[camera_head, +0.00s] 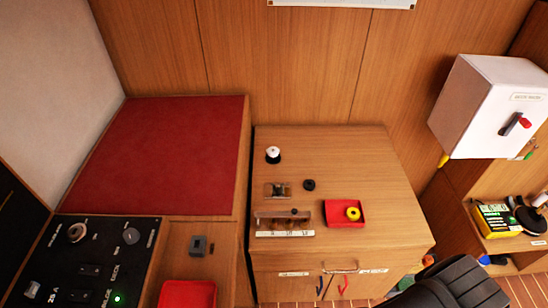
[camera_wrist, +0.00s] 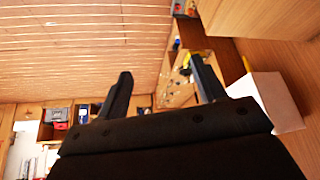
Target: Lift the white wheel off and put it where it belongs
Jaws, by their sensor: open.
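The white wheel (camera_head: 273,151) sits on a black round piece near the back left of the wooden cabinet top. I cannot tell whether that black piece is another wheel or a base. A small black wheel (camera_head: 309,185) lies on the cabinet top. A yellow wheel (camera_head: 353,214) lies in a red tray (camera_head: 333,206). A wooden rack (camera_head: 283,213) stands beside the tray, behind a white marked strip (camera_head: 285,234). My gripper (camera_wrist: 160,67) is open and empty in the wrist view, away from the wheels.
A small clear-looking holder (camera_head: 278,190) stands behind the rack. The cabinet top (camera_head: 360,160) is bare at the back and right. A white wall box (camera_head: 490,105) with a red-tipped lever hangs at right. A black control panel (camera_head: 85,260) and a red-topped surface (camera_head: 165,150) lie left.

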